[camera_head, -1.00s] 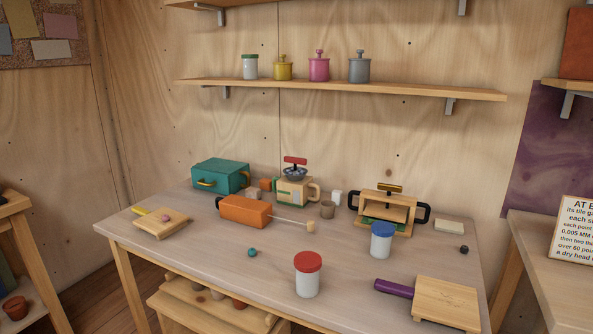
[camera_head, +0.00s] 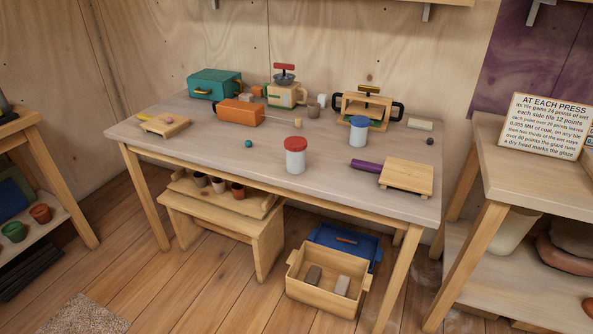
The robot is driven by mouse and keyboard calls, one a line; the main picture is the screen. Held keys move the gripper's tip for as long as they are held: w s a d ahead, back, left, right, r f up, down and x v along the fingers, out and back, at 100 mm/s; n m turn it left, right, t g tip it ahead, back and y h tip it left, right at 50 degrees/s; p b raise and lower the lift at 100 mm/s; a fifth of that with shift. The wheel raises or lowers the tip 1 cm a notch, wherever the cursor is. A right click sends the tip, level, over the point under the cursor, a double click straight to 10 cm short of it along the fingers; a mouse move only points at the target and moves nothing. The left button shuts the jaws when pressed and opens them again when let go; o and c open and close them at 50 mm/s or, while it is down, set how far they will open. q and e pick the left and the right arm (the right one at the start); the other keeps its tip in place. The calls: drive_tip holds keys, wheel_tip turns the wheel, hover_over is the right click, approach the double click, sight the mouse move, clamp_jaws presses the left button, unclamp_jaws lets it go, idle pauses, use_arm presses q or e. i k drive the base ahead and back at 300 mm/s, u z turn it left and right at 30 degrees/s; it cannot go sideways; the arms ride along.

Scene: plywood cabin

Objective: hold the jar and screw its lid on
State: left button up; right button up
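A white jar with a red lid (camera_head: 295,144) stands upright near the front edge of the table. A second white jar with a blue lid (camera_head: 358,124) stands upright behind it to the right. The red jar's body (camera_head: 295,161) and the blue jar's body (camera_head: 357,137) show below the lids. Both lids sit on top of their jars; I cannot tell whether they are screwed tight. Neither of my grippers is in view.
The table (camera_head: 200,146) also bears a purple-handled wooden board (camera_head: 407,176), an orange box (camera_head: 240,113), a teal case (camera_head: 215,85), a wooden press (camera_head: 365,107) and a small teal ball (camera_head: 248,143). Below are a low bench (camera_head: 225,222) and a wooden crate (camera_head: 325,292) on the floor.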

sight(295, 161)
drive_tip(key=z, duration=1.4)
drive_tip(key=i, duration=0.8)
drive_tip(key=u, duration=1.7)
